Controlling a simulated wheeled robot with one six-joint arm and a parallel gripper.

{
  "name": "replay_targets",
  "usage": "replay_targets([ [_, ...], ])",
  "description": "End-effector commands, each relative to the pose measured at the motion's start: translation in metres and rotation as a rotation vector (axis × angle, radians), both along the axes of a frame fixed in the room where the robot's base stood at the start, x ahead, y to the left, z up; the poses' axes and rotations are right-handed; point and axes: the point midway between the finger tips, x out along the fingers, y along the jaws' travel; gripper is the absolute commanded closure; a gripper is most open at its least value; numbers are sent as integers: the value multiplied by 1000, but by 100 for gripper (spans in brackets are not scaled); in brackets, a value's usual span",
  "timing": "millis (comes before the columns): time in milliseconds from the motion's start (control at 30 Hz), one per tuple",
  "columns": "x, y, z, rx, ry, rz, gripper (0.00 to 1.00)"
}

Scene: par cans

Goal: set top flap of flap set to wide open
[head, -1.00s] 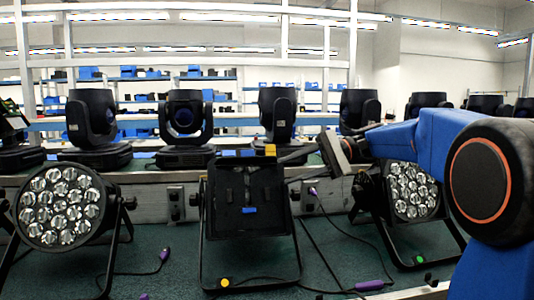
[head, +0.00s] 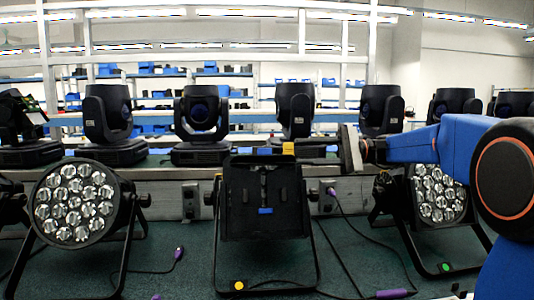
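The flap set (head: 283,222) is a dark, square-framed unit on a stand in the middle of the head view. A small yellow tab (head: 288,148) sits at its top edge and a blue tab (head: 265,210) lies on its front, low down. The top flap is hard to make out against the dark frame; its angle is unclear. My gripper (head: 306,151) reaches in from the right, its dark fingers pointing left close to the yellow tab. I cannot tell whether they touch it or how far apart they are. No held object shows.
A round par can (head: 75,204) stands at left and another (head: 437,194) at right, partly behind my arm. Moving-head lights (head: 201,124) line the shelf behind. Cables with purple plugs (head: 390,293) lie on the green surface.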

Motion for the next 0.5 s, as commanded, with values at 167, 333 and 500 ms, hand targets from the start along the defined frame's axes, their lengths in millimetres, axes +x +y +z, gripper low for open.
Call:
replay_targets([
  [167, -1, 32, 0, -1, 0, 3, 64],
  [333, -1, 61, 0, -2, 0, 3, 64],
  [500, -1, 87, 0, 0, 0, 2, 64],
])
